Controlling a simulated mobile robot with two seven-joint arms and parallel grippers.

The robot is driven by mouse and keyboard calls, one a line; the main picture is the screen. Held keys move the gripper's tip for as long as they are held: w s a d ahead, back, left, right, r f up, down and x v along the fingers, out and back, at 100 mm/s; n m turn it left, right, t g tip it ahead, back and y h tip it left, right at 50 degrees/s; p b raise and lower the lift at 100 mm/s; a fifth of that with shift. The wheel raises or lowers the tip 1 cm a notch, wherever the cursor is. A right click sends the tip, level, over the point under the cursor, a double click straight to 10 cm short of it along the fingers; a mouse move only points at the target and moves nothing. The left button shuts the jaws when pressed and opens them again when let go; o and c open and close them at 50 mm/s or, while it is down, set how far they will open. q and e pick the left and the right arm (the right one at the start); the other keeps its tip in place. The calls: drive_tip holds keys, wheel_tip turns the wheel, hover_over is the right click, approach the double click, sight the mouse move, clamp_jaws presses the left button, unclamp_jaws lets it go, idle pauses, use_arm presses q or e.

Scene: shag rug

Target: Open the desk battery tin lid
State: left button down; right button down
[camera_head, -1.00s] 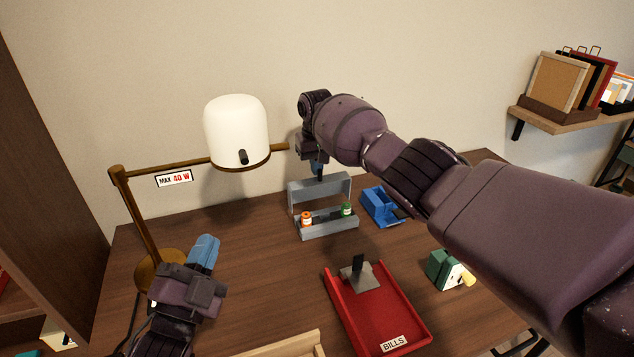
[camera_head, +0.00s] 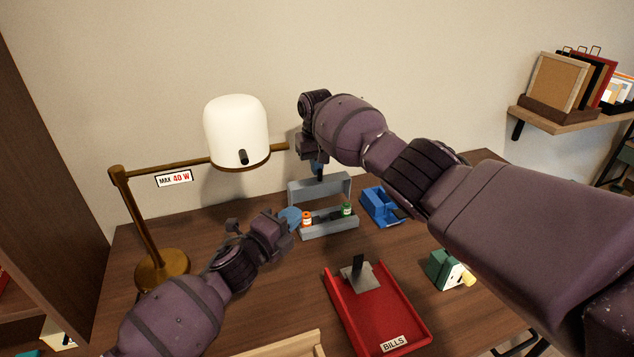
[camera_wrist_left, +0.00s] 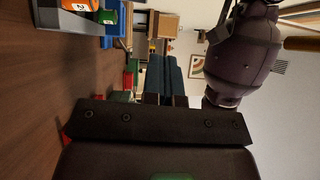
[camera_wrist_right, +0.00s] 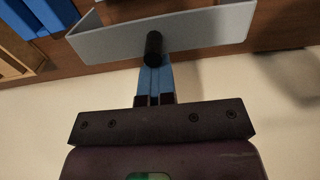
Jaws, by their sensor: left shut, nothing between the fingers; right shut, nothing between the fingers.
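The grey battery tin (camera_head: 330,232) stands on the desk with its lid (camera_head: 339,185) raised, roughly upright at the back edge. An orange battery (camera_head: 306,219) and a green battery (camera_head: 347,209) show inside. My right gripper (camera_head: 317,168) is shut and empty at the top of the lid; in the right wrist view its blue fingers (camera_wrist_right: 155,85) are close to the lid's black knob (camera_wrist_right: 154,48), contact unclear. My left gripper (camera_head: 290,216) is shut and empty just left of the tin. In the left wrist view its blue fingers (camera_wrist_left: 163,75) point past the tin (camera_wrist_left: 75,18).
A brass lamp (camera_head: 150,225) with a white shade stands at the left. A blue box (camera_head: 378,206) is right of the tin. A red bills tray (camera_head: 372,318) lies in front, with a green sharpener-like object (camera_head: 440,268) to its right.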

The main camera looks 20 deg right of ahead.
use_arm(q)
drive_tip(key=w+a+x, duration=0.1)
drive_tip(key=w+x, duration=0.1)
drive_tip(key=x, duration=1)
drive_tip(key=shift+w, duration=0.25)
idle(0.3)
drive_tip(key=shift+d+r, duration=0.1)
drive_tip(key=shift+r, duration=0.05)
drive_tip(key=shift+w, duration=0.1)
